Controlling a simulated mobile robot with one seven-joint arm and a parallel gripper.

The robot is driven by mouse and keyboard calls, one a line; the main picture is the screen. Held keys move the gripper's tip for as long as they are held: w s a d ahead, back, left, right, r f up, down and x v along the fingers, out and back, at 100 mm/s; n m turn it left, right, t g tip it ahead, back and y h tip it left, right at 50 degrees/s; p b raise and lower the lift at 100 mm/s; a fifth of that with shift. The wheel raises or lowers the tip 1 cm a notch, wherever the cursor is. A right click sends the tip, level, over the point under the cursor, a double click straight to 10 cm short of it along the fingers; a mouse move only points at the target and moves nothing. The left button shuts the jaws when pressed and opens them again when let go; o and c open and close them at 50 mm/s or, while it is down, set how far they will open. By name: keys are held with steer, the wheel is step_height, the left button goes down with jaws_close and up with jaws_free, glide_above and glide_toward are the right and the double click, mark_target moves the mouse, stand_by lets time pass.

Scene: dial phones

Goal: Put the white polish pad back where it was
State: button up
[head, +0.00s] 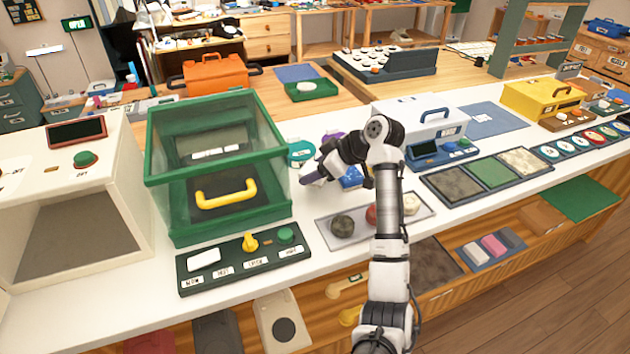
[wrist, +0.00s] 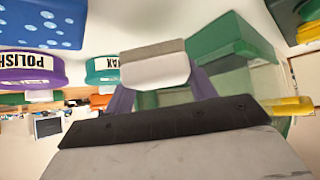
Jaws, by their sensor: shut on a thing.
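My gripper (head: 313,175) is over the white counter, between the green clear-sided case and the white box with a blue handle. In the wrist view its purple fingers (wrist: 160,90) are shut on a small block, white with a grey-brown band, which I take to be the white polish pad (wrist: 155,68). In the head view the pad is not clearly visible at the fingers. A purple tin labelled POLISH (wrist: 30,68) and a teal tin labelled WAX (wrist: 102,68) show beside the pad. They also show behind my gripper in the head view, purple (head: 332,136) and teal (head: 300,152).
The green case (head: 165,215) stands left of my gripper, with a button panel (head: 225,283) in front. A blue spotted block (wrist: 45,22) is close by. A grey tray (head: 330,240) with several round pieces lies in front. An open shelf holds a tray of coloured blocks (head: 470,262).

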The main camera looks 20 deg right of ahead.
mark_target(315, 193)
steer(key=shift+f+p, duration=0.3)
steer(key=shift+f, duration=1.8)
steer(key=shift+f, duration=0.15)
steer(key=o, duration=1.1)
steer(key=shift+r, duration=0.2)
steer(key=b+v, duration=0.2)
steer(key=v, duration=1)
steer(key=shift+b, duration=0.35)
